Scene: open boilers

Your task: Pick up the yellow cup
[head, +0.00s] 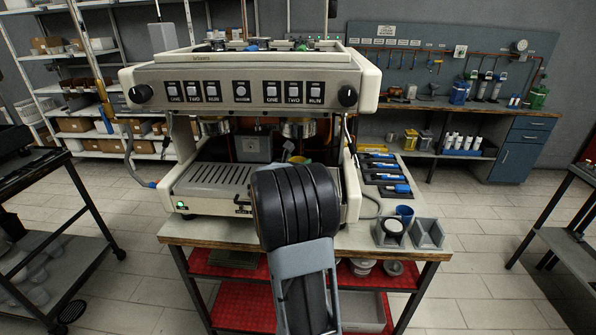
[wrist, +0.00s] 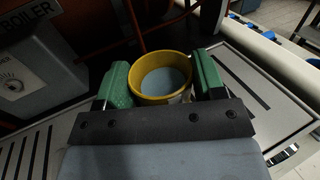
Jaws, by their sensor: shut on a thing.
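The yellow cup (wrist: 165,76) has a yellow rim and a pale blue-grey inside. It sits upright between the two green finger pads of my gripper (wrist: 164,82) in the wrist view, one pad on each side. My gripper is shut on it. The cup is at the slotted drip tray (head: 212,179) of the coffee machine (head: 245,85). I cannot tell whether its base touches the tray. In the head view my black arm link hides most of the gripper and cup; only a small bit of yellow-green shows behind it.
A grey boiler box (wrist: 35,75) stands left of the cup in the wrist view. Group heads (head: 298,129) hang above the tray. A blue cup (head: 404,213), grey holders (head: 427,233) and blue-handled tools (head: 385,170) lie on the right of the table.

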